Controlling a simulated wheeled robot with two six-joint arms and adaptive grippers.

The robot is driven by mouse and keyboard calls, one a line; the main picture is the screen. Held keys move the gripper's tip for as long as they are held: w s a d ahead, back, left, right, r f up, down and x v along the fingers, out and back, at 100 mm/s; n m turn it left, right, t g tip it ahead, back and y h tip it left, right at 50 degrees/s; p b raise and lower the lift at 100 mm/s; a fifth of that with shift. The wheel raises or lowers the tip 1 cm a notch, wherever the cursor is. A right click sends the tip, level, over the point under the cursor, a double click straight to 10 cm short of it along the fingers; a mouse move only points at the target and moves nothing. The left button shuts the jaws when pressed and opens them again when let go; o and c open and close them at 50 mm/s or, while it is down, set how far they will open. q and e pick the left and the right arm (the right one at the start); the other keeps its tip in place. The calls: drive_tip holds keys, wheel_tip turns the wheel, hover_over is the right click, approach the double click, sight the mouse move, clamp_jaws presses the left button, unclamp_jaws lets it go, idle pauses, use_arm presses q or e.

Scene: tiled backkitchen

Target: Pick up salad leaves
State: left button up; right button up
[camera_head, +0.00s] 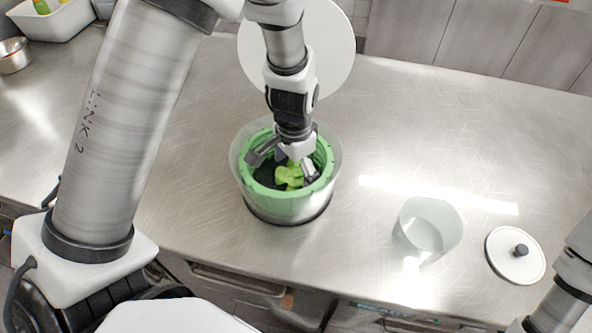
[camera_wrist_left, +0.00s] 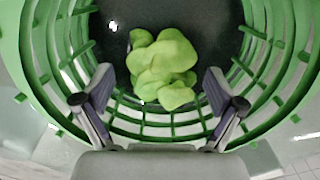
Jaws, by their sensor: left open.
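The salad leaves (camera_head: 289,175) are a light green clump low inside a green slatted basket (camera_head: 285,207). The basket sits in a clear bowl (camera_head: 236,160) on the steel counter. My left gripper (camera_head: 284,170) reaches down into the basket from above, its fingers spread. In the left wrist view the leaves (camera_wrist_left: 162,70) lie on the dark basket floor, ahead of and between the two open fingertips (camera_wrist_left: 158,90), with no clear contact. The gripper partly hides the leaves in the head view. My right gripper is not in view; only part of the right arm shows at the lower right.
A clear empty container (camera_head: 427,228) and a white lid with a black knob (camera_head: 515,255) stand to the right. A white round disc (camera_head: 335,50) is behind the basket. A metal bowl (camera_head: 14,55) and a white tub (camera_head: 58,24) are at the far left. The counter's right rear is clear.

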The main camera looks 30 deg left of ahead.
sight(294, 169)
use_arm(q)
drive_tip(key=shift+f, duration=0.25)
drive_tip(key=shift+s, duration=0.1)
drive_tip(key=shift+c, duration=0.4)
drive_tip(key=c, duration=1.2)
drive_tip(key=shift+r, duration=0.15)
drive_tip(key=shift+r, duration=0.35)
wheel_tip(294, 169, up, 9)
drive_tip(key=shift+f, duration=0.1)
wheel_tip(294, 169, up, 7)
drive_tip(key=p, duration=0.6)
drive_tip(key=shift+r, duration=0.2)
